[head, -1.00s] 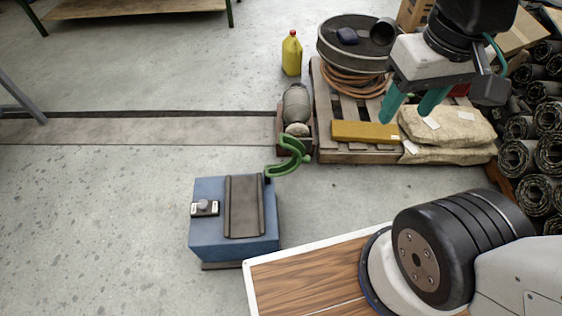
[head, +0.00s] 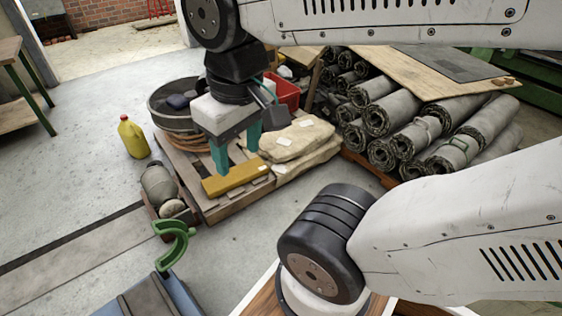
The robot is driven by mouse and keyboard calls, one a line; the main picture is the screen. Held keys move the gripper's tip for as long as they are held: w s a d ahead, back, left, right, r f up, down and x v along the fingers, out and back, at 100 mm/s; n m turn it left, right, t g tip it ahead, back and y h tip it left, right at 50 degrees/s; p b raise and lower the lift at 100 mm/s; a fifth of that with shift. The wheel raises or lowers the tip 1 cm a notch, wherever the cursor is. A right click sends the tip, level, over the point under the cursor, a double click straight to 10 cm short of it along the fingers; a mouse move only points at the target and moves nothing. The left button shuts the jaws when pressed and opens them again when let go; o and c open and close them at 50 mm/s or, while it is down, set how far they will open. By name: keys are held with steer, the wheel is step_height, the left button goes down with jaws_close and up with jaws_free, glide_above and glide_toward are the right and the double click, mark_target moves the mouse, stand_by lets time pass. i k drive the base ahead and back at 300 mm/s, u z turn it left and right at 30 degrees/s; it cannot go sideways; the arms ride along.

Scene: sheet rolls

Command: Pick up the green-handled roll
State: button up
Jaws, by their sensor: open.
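A stack of dark rolls with grey outer sheets (head: 385,118) lies at the right in the head view. Two of them, one roll at the middle (head: 412,140) and one lower right (head: 455,160), seem to carry a grey-green loop or band on top. My gripper (head: 237,162) has two teal fingers pointing down, apart and empty. It hangs left of the rolls, and in the picture it overlaps the pallet and the yellow bar.
The pallet (head: 208,205) holds pale sacks (head: 296,138), a yellow bar (head: 236,178), and a round drum (head: 170,120). A yellow jug (head: 133,138) stands left. A green hook-shaped piece (head: 175,245) rises by a blue box (head: 175,295). A board (head: 425,65) lies above the rolls.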

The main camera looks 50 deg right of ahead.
mark_target(455, 155)
steer(key=z, duration=2.15)
steer(key=i, duration=1.6)
steer(key=z, duration=0.55)
steer(key=i, duration=0.45)
steer(key=z, duration=0.4)
